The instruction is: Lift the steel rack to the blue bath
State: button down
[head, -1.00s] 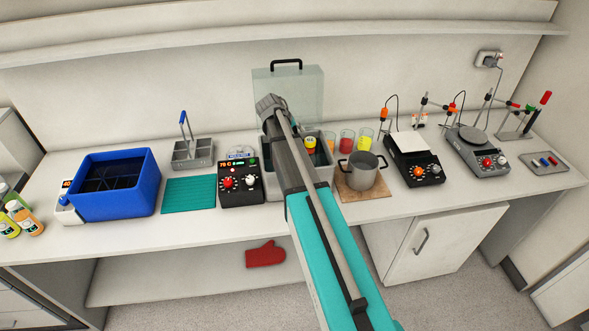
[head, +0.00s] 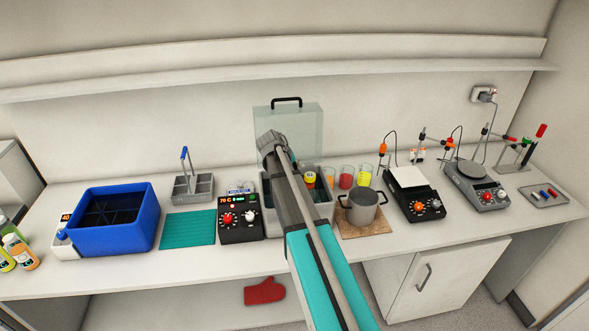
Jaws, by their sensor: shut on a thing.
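The blue bath (head: 115,235) stands at the left of the bench, with dark dividers inside. My gripper (head: 291,172) is over the grey bath (head: 325,211), mostly hidden behind my own arm. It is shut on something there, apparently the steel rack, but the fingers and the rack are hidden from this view. A jar with a red and yellow top (head: 310,180) shows at the right of my arm, inside the grey bath. A grey divided caddy (head: 192,190) with a blue-topped upright handle stands apart, behind the teal mat.
Between the baths lie the teal mat (head: 188,228) and a black controller (head: 240,219) reading 70 C. A clear lid (head: 300,120) stands upright behind the grey bath. A steel pot (head: 362,208) and several beakers are at its right. A shelf (head: 400,70) runs above.

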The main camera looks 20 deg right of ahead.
jog(key=shift+r+p, duration=4.45)
jog(key=shift+r, duration=0.35)
jog(key=shift+r+p, duration=2.75)
jog(key=shift+p, duration=0.1)
jog(key=shift+a, duration=0.1)
jog(key=w+a, duration=0.4)
jog(key=a, duration=0.9)
jog(key=shift+a, duration=0.2)
